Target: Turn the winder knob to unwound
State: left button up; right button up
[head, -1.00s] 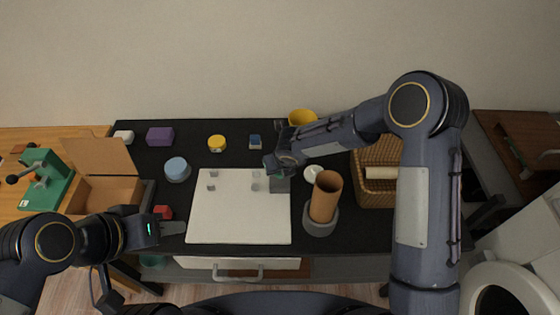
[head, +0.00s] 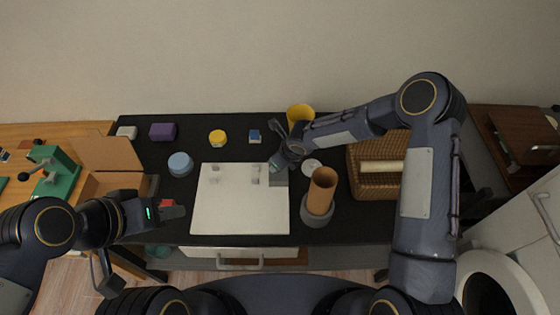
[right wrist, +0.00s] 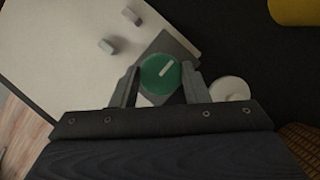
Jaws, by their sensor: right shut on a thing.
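The winder knob (right wrist: 154,82) is a round green dial with a white pointer line, which slants toward the upper right in the right wrist view. It sits on a grey plate (right wrist: 176,46) at the right edge of a white board (head: 235,215). My right gripper (right wrist: 160,72) has one finger on each side of the knob and is shut on it. In the head view the right gripper (head: 280,163) hides the knob, and part of the grey plate (head: 279,180) shows below it. My left gripper (head: 174,210) is over the table's left front; its jaw gap does not show.
A brown cylinder in a grey holder (head: 318,203) and a white disc (head: 312,165) stand close right of the right gripper. A yellow cup (head: 301,114) is behind it, a wicker basket (head: 362,187) farther right. A red block (head: 166,203) is by the left gripper.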

jog(key=o, duration=1)
jog(key=shift+b+v, duration=0.45)
jog(key=shift+v, duration=3.45)
jog(key=shift+a, duration=0.1)
